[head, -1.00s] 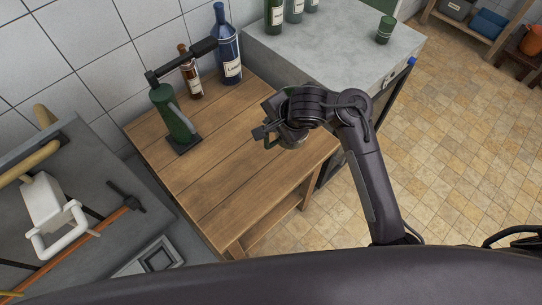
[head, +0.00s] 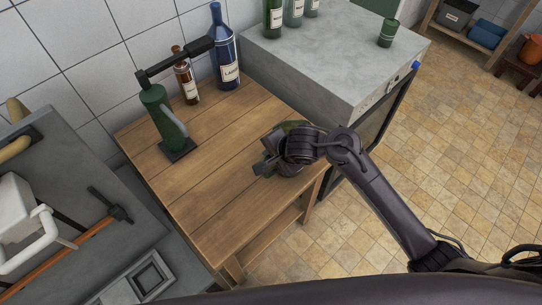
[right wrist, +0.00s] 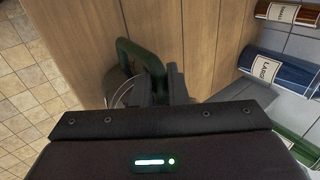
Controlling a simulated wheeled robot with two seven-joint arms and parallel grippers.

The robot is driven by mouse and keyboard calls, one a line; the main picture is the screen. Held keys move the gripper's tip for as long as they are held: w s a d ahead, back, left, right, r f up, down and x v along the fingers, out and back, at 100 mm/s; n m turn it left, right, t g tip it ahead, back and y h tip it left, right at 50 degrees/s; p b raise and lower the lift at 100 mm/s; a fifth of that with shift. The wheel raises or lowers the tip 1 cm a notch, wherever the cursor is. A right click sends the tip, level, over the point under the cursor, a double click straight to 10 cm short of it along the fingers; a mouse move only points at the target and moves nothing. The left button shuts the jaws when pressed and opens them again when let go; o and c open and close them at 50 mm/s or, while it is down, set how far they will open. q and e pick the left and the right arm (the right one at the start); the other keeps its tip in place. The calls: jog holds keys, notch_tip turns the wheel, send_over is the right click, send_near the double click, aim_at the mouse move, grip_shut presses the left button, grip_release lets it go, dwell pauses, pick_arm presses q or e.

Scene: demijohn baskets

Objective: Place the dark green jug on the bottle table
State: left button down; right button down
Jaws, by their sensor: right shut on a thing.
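The dark green jug (head: 296,127) is mostly hidden behind my right gripper (head: 268,160) in the head view. Its green handle (right wrist: 150,55) shows in the right wrist view, with the gripper (right wrist: 165,85) shut on it. The bottle table (head: 225,140) is a brown wooden plank table. The jug is over the table's right part, near its right edge. I cannot tell whether its base touches the planks. My left gripper is not in view.
A green corking device (head: 163,118) stands at the table's back left. A brown bottle (head: 188,82) and a blue bottle (head: 223,55) stand at the back. A grey cabinet (head: 335,55) adjoins the far right. The table's middle and front are clear.

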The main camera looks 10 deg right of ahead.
jog(key=shift+a, duration=0.1)
jog(key=c, duration=1.4)
grip_release()
jog(key=shift+s, duration=0.1)
jog(key=shift+c, duration=0.2)
jog(key=shift+r, duration=0.15)
jog(key=p+v, duration=0.6)
jog(key=v, duration=0.6)
